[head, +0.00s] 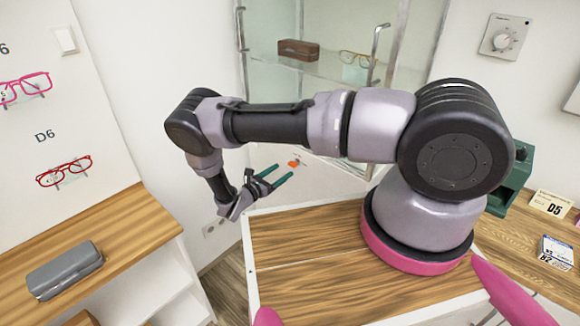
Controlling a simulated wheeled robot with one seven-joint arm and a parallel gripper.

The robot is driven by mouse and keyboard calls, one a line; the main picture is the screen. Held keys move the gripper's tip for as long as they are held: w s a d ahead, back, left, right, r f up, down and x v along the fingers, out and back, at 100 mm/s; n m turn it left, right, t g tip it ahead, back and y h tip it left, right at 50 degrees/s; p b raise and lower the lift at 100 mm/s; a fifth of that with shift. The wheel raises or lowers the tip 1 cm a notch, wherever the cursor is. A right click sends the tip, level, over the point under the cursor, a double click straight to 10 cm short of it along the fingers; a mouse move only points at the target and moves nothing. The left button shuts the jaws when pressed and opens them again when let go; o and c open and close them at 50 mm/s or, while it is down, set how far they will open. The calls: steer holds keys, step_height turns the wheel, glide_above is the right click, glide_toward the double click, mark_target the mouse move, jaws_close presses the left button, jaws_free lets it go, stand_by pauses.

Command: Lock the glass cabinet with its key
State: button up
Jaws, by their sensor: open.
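The glass cabinet (398,40) stands at the back centre, with upright metal handles on its left and right. My arm crosses in front of its lower part and hides some of it. A small orange item (294,163) shows just beyond my gripper, against the white front below the glass. It may be the key or its tag; it is too small to tell, and no lock is clear. My gripper (284,172) is open, its two teal fingers pointing right towards the orange item. Nothing shows between the fingers, and I cannot tell whether they touch the item.
A brown case (298,49) and a pair of glasses (356,58) are inside the cabinet. A grey case (65,269) lies on the left wooden counter (130,225). Floor shows between the counters.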

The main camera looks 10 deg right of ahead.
mark_target(291, 165)
steer(key=x, duration=0.5)
steer(key=shift+w+d, duration=0.2)
steer(key=shift+d, duration=0.1)
jaws_close()
